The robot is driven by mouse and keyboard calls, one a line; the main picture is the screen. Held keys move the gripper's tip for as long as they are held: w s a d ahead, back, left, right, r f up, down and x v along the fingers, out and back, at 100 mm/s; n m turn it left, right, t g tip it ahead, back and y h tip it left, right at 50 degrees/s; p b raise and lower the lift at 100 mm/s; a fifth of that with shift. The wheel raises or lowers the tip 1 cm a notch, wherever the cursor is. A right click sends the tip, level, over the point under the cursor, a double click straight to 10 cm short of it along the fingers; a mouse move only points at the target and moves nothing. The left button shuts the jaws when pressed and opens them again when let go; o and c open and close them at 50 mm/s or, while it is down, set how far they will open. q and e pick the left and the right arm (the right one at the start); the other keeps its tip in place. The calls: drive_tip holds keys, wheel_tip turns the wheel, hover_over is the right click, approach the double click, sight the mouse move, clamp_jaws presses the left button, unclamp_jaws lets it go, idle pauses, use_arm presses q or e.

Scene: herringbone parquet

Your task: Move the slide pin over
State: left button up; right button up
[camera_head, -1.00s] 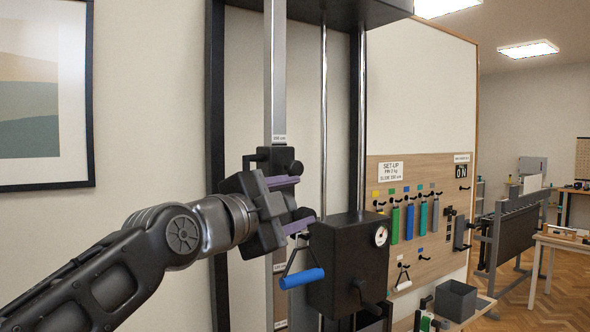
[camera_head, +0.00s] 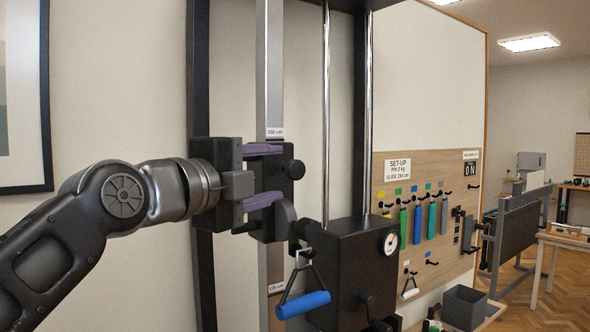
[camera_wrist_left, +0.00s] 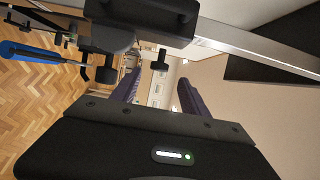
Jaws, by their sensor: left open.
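Contact cannot be told. In the left wrist view a black T-shaped knob (camera_wrist_left: 160,62) appears beyond the gap between the fingers. My right gripper is out of view.
Below stands a black box with a gauge (camera_head: 390,243) and a hanging blue handle (camera_head: 303,304). Two chrome rods (camera_head: 326,110) rise right of the rail. A pegboard (camera_head: 425,200) holds coloured pieces and a set-up sign (camera_head: 397,169). A grey bin (camera_head: 464,307) stands lower right.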

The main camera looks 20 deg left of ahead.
sight(289, 172)
use_arm(q)
drive_tip(key=shift+w+p, duration=0.3)
drive_tip(key=shift+w, duration=0.4)
drive_tip(key=w+p, duration=0.1)
drive_tip(key=w, duration=0.1)
drive_tip(key=w+p, duration=0.1)
drive_tip(key=w, duration=0.3)
drive_tip(key=shift+d+p, duration=0.4)
drive_tip(key=shift+w, duration=0.3)
drive_tip(key=shift+c, duration=0.3)
clamp_jaws()
drive_tip(key=shift+f, duration=0.1)
